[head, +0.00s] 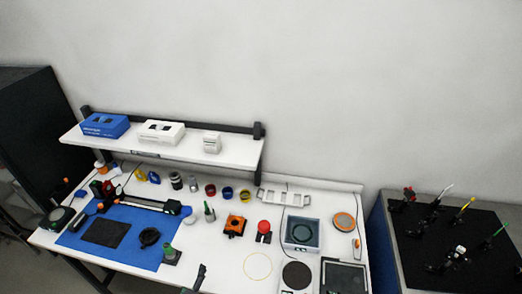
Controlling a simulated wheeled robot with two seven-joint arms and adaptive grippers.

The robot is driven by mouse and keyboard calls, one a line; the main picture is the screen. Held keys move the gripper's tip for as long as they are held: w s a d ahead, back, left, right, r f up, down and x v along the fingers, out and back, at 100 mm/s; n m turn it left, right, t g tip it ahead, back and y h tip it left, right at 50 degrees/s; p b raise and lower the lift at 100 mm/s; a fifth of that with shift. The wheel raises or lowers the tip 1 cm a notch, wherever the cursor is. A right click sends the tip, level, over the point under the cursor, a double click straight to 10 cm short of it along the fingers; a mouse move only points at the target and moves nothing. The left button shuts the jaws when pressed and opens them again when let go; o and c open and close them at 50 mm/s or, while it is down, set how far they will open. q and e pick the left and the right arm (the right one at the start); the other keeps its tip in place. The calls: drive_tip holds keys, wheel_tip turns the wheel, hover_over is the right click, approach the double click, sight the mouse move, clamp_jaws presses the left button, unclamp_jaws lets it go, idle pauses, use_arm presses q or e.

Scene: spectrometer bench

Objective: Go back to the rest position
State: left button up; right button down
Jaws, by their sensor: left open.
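My left gripper (192,284) shows only as dark fingertips at the bottom edge of the head view, by the front edge of the white bench (220,270). It is open, with nothing seen between its fingers. The rest of it is cut off by the frame. My right gripper is not in view.
A blue mat (75,238) with tools lies at the bench's left. A shelf (190,144) above holds a blue box (105,125) and white boxes. A red-topped item (264,226) stands mid-bench. A black-topped table (410,255) with several small mounts is at right.

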use_arm(q)
drive_tip(key=s+a+f+n+g, duration=0.2)
drive_tip(key=s+a+n+g, duration=0.25)
drive_tip(key=s+n, duration=0.7)
drive_tip(key=s+a+f+n+g, duration=0.25)
drive_tip(key=s+a+n, duration=0.45)
drive_tip(key=n, duration=0.7)
drive_tip(key=s+d+f+g+b, duration=0.1)
drive_tip(key=f+b, duration=0.1)
drive_tip(key=f, duration=1)
drive_tip(key=s+d+f+m+h+b, duration=0.1)
drive_tip(key=f+b, duration=0.1)
drive_tip(key=f, duration=1.1)
drive_tip(key=s+d+f+g+b, duration=0.1)
drive_tip(key=s+f+b, duration=0.15)
drive_tip(key=f, duration=0.95)
drive_tip(key=s+f+g+b, duration=0.1)
drive_tip(key=s+f+b, duration=0.4)
drive_tip(key=s+f, duration=1.3)
wheel_tip(320, 180, down, 4)
drive_tip(key=shift+a+r+m, duration=0.15)
drive_tip(key=shift+r+m, duration=0.05)
drive_tip(key=shift+m, duration=0.25)
drive_tip(key=shift+c, duration=0.7)
